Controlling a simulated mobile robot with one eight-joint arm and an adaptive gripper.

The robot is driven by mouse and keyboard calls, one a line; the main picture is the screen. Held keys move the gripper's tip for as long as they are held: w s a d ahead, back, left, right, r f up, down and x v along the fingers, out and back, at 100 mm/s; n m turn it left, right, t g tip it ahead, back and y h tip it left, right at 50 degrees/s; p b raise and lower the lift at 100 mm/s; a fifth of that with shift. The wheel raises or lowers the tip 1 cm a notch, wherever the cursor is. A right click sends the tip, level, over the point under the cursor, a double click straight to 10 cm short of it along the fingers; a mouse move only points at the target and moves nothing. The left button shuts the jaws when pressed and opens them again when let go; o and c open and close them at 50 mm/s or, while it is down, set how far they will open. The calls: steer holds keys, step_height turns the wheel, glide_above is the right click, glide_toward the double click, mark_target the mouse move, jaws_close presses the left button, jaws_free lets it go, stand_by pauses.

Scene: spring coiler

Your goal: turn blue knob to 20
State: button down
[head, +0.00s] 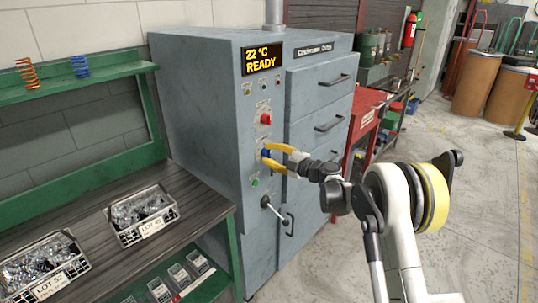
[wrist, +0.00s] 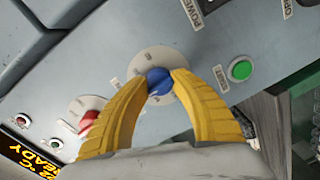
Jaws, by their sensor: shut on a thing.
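The blue knob (wrist: 159,81) sits on a pale round dial plate (wrist: 158,60) on the oven's grey front panel. My gripper (wrist: 160,85) has its two yellow fingers on either side of the knob, shut on it. The dial's numbers are too small and blurred to read. In the head view my gripper (head: 266,154) reaches the panel from the right, and only a little of the blue knob shows between the fingers. The oven display (head: 264,60) reads 22 °C READY.
A red knob (head: 265,119) is above the blue one, and a green button (head: 255,183) is below it. A lever handle (head: 275,208) sticks out lower down. Oven drawers with handles (head: 329,124) are to the right. A workbench (head: 192,213) with bins stands at the left.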

steer(key=c, duration=1)
jaws_free()
steer(key=v, duration=1.2)
steer(key=shift+r, duration=0.1)
